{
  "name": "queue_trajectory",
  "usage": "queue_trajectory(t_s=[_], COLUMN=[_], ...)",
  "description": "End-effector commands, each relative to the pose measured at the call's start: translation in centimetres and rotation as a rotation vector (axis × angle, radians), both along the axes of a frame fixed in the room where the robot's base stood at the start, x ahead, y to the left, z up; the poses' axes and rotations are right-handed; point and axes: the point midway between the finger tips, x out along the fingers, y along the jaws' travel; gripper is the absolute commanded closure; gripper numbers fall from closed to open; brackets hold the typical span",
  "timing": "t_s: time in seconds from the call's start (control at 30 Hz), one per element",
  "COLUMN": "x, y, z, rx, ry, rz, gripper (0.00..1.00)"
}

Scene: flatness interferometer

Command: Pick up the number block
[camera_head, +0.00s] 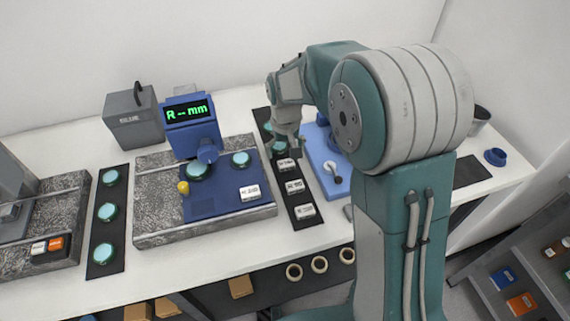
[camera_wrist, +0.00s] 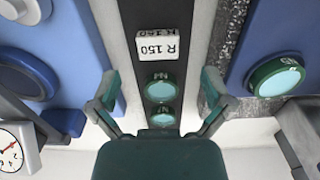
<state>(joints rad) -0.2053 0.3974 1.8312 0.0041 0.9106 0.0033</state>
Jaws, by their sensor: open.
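A white number block (camera_wrist: 157,48) marked R 150 lies on the black strip in the wrist view, ahead of my fingertips and roughly centred between them. My gripper (camera_wrist: 158,90) is open, with one finger on each side of the strip and nothing between the pads but the view of the strip below. In the head view my gripper (camera_head: 287,147) hangs over the far part of the strip. White blocks lie along that strip: one near my gripper (camera_head: 287,165), a middle block (camera_head: 294,187) and a near block (camera_head: 305,210). Another white block (camera_head: 249,193) sits on the blue plate.
Green-rimmed discs (camera_wrist: 160,88) lie on the strip beside the block. A blue display unit (camera_head: 190,128) reading "R -- mm" stands on the granite base (camera_head: 155,220) left of the strip. A blue fixture (camera_head: 322,165) stands close on the right. White bench (camera_head: 290,245) shows in front.

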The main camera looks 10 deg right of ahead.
Motion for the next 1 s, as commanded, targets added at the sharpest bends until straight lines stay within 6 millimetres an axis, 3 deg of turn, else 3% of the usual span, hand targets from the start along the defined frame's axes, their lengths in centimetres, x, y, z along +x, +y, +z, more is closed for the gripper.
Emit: queue_trajectory(t_s=[0.2, 0.5, 0.53, 0.6, 0.7, 0.73, 1.0], x=[-0.1, -0.1, -0.1, -0.1, -0.1, -0.1, -0.1], y=[0.1, 0.1, 0.1, 0.0, -0.1, -0.1, 0.1], z=[-3.5, -4.1, -4.1, -4.1, -4.1, -4.1, -4.2], rx=[-0.004, -0.003, -0.003, -0.002, -0.001, -0.001, -0.004], ry=[0.004, 0.000, 0.000, 0.001, 0.001, 0.001, 0.003], rz=[0.000, 0.001, 0.001, 0.000, 0.000, 0.000, 0.001], gripper=[0.00, 0.00, 0.05, 0.36, 0.63, 0.66, 0.67])
